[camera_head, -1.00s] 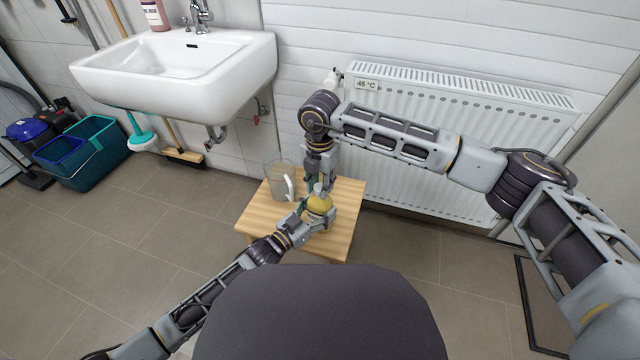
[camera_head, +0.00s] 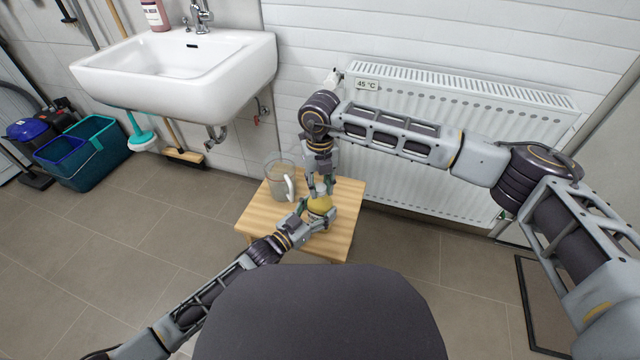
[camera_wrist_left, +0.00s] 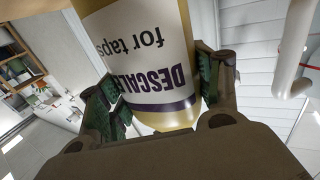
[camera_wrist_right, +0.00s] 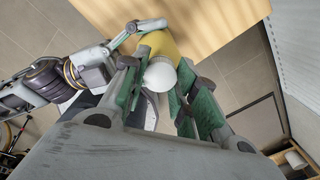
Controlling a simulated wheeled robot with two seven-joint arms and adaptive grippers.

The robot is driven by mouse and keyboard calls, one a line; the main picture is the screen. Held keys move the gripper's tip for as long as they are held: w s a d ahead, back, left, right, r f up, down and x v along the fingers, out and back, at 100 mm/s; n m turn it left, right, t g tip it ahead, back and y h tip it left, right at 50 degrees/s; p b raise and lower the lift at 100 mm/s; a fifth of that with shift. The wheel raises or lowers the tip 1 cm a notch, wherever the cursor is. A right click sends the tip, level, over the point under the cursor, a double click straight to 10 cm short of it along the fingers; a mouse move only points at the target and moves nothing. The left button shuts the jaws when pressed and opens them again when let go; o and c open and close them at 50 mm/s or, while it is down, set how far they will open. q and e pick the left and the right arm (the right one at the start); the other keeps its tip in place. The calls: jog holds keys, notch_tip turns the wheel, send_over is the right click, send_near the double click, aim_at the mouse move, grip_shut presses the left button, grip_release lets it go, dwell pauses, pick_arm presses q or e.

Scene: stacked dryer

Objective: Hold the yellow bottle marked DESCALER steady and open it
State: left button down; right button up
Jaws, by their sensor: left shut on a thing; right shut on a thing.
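The yellow bottle (camera_head: 320,204) stands over the small wooden table. Its white label reads DESCALER, for taps, in the left wrist view (camera_wrist_left: 150,60). My left gripper (camera_head: 308,222) is shut on the bottle's body, with green pads on both sides of it (camera_wrist_left: 160,95). My right gripper (camera_head: 321,187) comes down from above and is shut on the bottle's white cap (camera_wrist_right: 160,75). The yellow shoulder (camera_wrist_right: 163,45) shows behind the cap in the right wrist view. I cannot tell whether the cap is still seated on the neck.
A clear pitcher (camera_head: 280,184) with a white handle stands on the wooden table (camera_head: 262,217), left of the bottle, close to my right gripper. A white radiator (camera_head: 440,165) is behind the table. A sink (camera_head: 185,75) is on the wall at back left.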

jog(key=n, duration=2.1)
jog(key=shift+r, duration=0.1)
jog(key=n, duration=0.6)
jog(key=shift+n, duration=0.3)
jog(key=shift+r, duration=1.25)
dwell(1.0)
jog(key=shift+r, duration=1.9)
